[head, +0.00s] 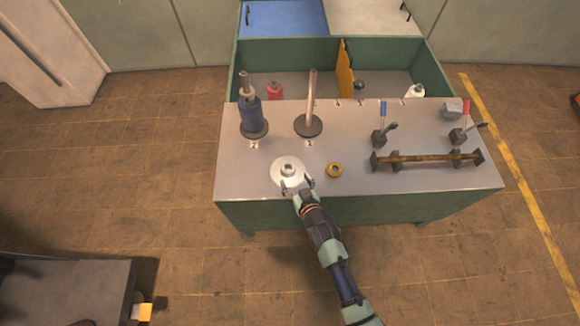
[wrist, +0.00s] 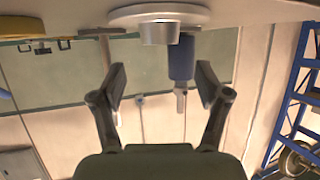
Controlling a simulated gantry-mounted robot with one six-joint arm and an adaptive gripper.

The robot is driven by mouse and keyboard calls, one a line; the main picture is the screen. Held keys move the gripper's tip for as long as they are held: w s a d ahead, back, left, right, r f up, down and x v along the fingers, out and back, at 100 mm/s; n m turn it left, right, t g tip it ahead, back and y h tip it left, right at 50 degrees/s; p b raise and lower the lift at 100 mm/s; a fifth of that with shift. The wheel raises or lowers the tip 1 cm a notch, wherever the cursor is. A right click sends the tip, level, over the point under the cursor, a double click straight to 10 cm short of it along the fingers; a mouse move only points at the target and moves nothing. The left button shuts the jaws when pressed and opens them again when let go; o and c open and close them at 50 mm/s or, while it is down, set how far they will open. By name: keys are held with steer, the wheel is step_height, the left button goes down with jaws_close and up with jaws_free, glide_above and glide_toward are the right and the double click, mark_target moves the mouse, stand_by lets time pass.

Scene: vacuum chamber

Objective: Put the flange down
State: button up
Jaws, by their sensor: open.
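The flange (head: 278,174) is a pale silver disc with a raised central hub. It lies flat on the grey worktop (head: 237,178) near its front edge. My gripper (head: 298,185) is at the near side of the flange, its fingers spread and empty. In the wrist view the flange (wrist: 158,14) shows at the top with its hub pointing down in the picture. There the open fingers of my gripper (wrist: 161,82) have a gap between them, with the flange beyond the tips and apart from them.
A yellow ring (head: 335,170) lies right of the flange. A blue cylinder (head: 250,113) and an upright rod (head: 311,95) on a dark disc stand behind. Toggle clamps (head: 379,138) and a brass-coloured bar (head: 425,158) occupy the right side. The front left worktop is clear.

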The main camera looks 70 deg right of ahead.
steer(key=v, duration=0.3)
steer(key=shift+s+a+r+p, duration=0.2)
steer(key=shift+a+p, duration=0.05)
steer(key=shift+p, duration=0.1)
steer(key=w+a+r+n+t+y, duration=0.2)
steer(key=w+a+r+n+y, duration=0.1)
steer(key=w+a+r, duration=0.65)
steer(key=w+a+r+n+t+y, duration=0.2)
steer(key=w+a+r+n+y, duration=0.2)
steer(key=w+a+r, duration=0.55)
steer(key=s+a+r+n+y, duration=0.1)
steer(key=s+a+r, duration=0.1)
steer(key=a+r, duration=0.3)
steer(key=s+a+r+n+y, duration=0.1)
steer(key=a+r, duration=0.4)
steer(key=a, duration=0.5)
steer(key=shift+s+n+y, duration=0.4)
steer(key=shift+s+y, duration=0.2)
steer(key=shift+s, duration=0.45)
